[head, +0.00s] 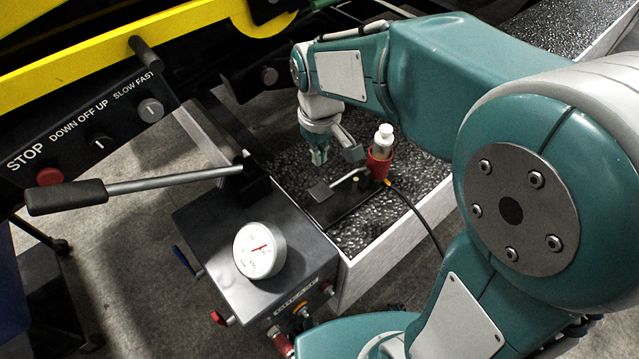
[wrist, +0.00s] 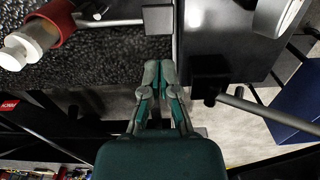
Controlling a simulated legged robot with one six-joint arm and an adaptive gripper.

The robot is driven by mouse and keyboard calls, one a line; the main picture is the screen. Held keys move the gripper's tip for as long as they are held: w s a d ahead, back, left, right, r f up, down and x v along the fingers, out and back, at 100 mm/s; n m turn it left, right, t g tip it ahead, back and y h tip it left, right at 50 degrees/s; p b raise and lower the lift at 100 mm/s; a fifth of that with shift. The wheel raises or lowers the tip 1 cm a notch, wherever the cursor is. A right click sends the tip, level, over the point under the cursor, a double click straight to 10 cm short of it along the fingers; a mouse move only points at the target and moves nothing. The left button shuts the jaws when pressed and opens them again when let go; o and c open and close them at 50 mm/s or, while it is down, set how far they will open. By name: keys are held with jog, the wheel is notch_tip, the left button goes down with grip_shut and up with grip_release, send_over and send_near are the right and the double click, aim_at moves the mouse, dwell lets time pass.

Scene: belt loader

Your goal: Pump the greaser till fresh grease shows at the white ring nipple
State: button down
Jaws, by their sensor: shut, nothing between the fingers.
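The greaser (head: 380,158) has a red body with a white bottle on top and stands on a dark plate in the tray. It also shows in the wrist view's top left corner (wrist: 58,20). A grey lever with a flat square pad (head: 319,191) reaches left from it. My gripper (head: 319,161) is shut and empty above the tray, left of the greaser and beyond the pad in the head view. Its fingertips (wrist: 160,65) show together in the wrist view, below a grey block. I cannot make out a white ring nipple or any grease.
A grey box (head: 200,225) with a round white gauge (head: 260,250) and a long black-handled lever (head: 66,196) stands left of the tray (head: 400,228). A dark hose (head: 420,215) runs over the tray's front edge. A control panel (head: 90,135) is at left.

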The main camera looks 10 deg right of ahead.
aim_at(319, 192)
notch_tip(319, 192, down, 10)
dwell(0.4)
jog(key=f, duration=0.5)
jog(key=shift+s+a+f, duration=0.25)
jog(key=shift+s+a, duration=0.05)
jog(key=shift+s+d+f, duration=0.1)
jog(key=shift+s+f, duration=0.05)
jog(key=shift+f, duration=0.05)
